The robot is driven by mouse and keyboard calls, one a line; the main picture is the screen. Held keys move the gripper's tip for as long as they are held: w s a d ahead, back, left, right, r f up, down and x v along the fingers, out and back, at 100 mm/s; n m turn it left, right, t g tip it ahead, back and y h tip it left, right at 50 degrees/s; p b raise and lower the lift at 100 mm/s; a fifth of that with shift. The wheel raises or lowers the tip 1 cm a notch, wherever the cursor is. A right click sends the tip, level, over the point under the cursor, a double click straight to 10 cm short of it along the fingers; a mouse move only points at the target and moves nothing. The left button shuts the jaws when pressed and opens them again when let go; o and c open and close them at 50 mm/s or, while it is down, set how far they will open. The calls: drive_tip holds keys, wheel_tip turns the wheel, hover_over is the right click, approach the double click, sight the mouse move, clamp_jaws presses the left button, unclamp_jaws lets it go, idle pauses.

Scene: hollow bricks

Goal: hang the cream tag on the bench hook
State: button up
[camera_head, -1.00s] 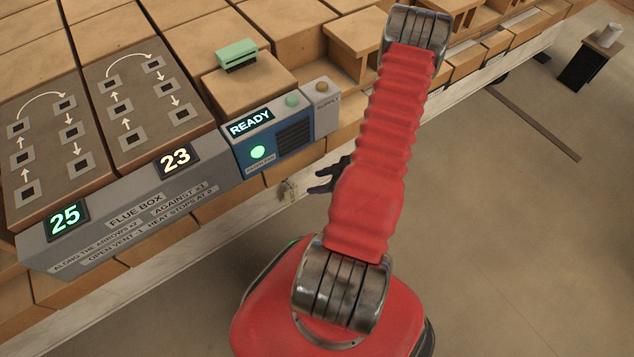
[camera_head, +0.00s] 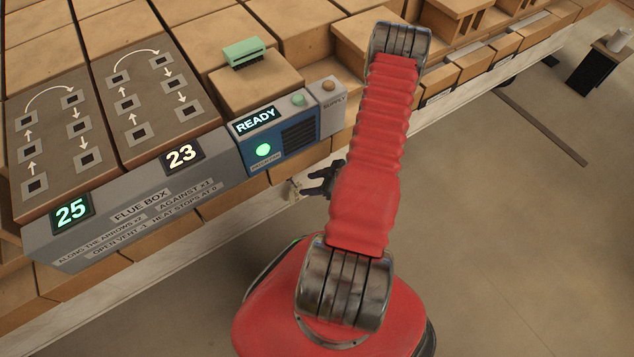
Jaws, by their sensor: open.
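A small pale cream piece, which looks like the cream tag (camera_head: 295,191), shows at the bench's front edge below the blue panel. It is too small to tell whether it hangs on the bench hook, and I cannot make out the hook apart from it. My gripper (camera_head: 309,183) is dark and open, just right of the cream piece, with its fingers pointing left towards it. I cannot tell whether the fingers touch it. My red arm hides part of the bench edge to the right.
The grey flue box (camera_head: 140,205) shows 25 and 23. The blue panel (camera_head: 290,135) reads READY with a green light. A green brush-like block (camera_head: 244,52) sits on a brick behind. Several hollow bricks fill the bench.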

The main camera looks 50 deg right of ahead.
sight(296, 193)
drive_tip(key=x, duration=0.8)
drive_tip(key=shift+c, duration=0.2)
clamp_jaws()
drive_tip(key=shift+o, duration=0.2)
unclamp_jaws()
idle(0.4)
